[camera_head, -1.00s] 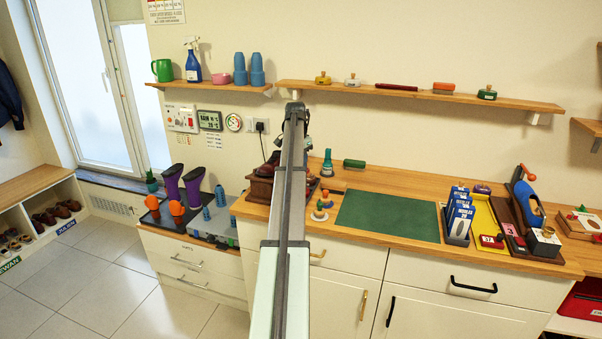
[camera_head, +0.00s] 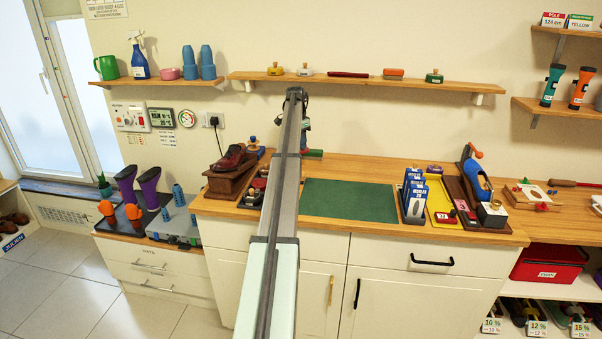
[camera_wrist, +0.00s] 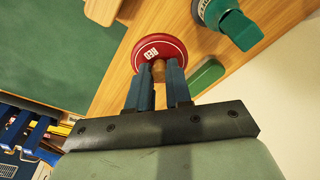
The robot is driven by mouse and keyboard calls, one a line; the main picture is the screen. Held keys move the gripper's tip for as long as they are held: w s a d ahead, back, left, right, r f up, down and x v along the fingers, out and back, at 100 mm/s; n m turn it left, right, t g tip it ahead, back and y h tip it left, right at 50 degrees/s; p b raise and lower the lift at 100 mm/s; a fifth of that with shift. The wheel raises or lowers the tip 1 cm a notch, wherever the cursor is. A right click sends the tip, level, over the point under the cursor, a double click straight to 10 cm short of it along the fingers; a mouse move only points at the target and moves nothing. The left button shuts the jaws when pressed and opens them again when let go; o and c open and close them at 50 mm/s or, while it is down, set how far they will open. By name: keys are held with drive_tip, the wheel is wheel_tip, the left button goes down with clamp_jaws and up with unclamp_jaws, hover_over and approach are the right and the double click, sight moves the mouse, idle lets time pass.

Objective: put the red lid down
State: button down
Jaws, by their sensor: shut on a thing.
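The red lid (camera_wrist: 158,50) is a round red disc with a white label reading RED. In the wrist view it is between the fingertips of my gripper (camera_wrist: 158,72), which is shut on it. The lid is seen over the wooden counter (camera_wrist: 115,80), beside the green mat (camera_wrist: 50,45). I cannot tell whether it touches the counter. In the head view my own arm hides both the gripper and the lid.
A teal object (camera_wrist: 238,28) and a green block (camera_wrist: 207,75) are close to the right of the lid in the wrist view. In the head view the green mat (camera_head: 348,200) is bare. A brown shoe (camera_head: 230,157) stands left of my arm.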

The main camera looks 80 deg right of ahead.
drive_tip(key=shift+f, duration=5)
drive_tip(key=shift+f, duration=0.1)
drive_tip(key=c, duration=1)
unclamp_jaws()
drive_tip(key=shift+c, duration=0.2)
drive_tip(key=r, duration=0.8)
drive_tip(key=w+a+r, duration=0.1)
drive_tip(key=r, duration=0.3)
drive_tip(key=shift+r, duration=0.1)
